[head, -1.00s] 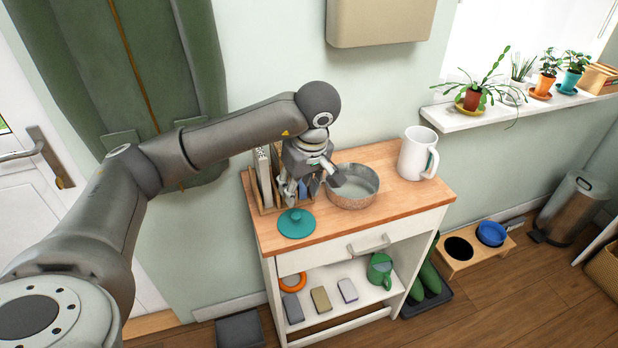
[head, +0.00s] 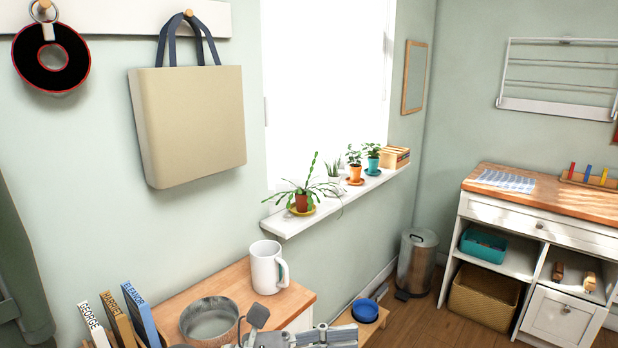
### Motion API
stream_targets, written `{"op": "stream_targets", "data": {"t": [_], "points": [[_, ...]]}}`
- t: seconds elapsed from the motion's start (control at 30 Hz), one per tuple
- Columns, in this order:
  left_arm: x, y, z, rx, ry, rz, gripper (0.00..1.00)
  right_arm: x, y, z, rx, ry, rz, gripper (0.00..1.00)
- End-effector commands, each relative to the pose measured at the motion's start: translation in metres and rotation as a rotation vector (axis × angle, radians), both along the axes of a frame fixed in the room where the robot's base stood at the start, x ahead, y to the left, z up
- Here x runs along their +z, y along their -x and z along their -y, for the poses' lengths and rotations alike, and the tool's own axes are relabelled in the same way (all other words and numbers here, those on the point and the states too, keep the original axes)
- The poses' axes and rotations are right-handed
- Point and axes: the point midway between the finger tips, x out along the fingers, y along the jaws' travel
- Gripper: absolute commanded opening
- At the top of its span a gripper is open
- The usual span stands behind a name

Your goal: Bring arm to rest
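A gripper (head: 262,326), which I take to be my left one, shows in part at the bottom edge of the head view. One dark finger pad stands up just right of the metal pot (head: 208,322). The grey linkage runs right from it along the edge. The other fingertip and the arm behind are cut off, so I cannot tell how far the fingers are open. No held object shows. My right gripper is not in view.
The pot and a white mug (head: 266,268) stand on the wooden cart top (head: 228,277). A window sill (head: 325,202) with plants is behind. A beige bag (head: 193,125) hangs on the wall.

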Motion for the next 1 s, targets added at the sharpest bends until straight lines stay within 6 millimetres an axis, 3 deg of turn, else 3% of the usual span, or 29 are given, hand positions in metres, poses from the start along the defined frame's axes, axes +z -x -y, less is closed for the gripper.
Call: {"op": "stream_targets", "data": {"t": [0.1,0.2,0.27,0.37,0.47,0.6,0.67,0.8,0.87,0.9,1.0], "points": [[0.041,-0.015,-0.013,0.125,0.325,-0.261,0.42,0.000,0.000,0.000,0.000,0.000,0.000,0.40],[0.060,-0.037,-0.042,0.238,0.582,-0.492,0.42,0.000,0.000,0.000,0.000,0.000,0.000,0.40],[0.061,-0.052,-0.065,0.311,0.730,-0.637,0.42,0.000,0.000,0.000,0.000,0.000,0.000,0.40],[0.046,-0.075,-0.108,0.441,0.968,-0.885,0.42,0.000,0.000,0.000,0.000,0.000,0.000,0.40],[0.010,-0.089,-0.152,0.583,1.193,-1.134,0.42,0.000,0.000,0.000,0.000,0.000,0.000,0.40],[-0.067,-0.085,-0.206,0.809,1.487,-1.481,0.42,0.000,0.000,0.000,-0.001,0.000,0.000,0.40],[-0.105,-0.072,-0.224,0.917,1.605,-1.626,0.42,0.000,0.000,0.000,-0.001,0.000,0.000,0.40],[-0.190,-0.019,-0.251,1.193,1.842,-1.931,0.42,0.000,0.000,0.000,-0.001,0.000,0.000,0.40],[-0.218,0.007,-0.256,1.308,1.917,-2.032,0.42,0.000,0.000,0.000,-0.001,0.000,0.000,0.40],[-0.233,0.025,-0.258,-1.345,-1.911,2.039,0.42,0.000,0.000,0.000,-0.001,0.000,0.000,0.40],[-0.262,0.067,-0.259,-1.327,-1.747,1.893,0.42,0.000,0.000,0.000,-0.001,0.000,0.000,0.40]]}}
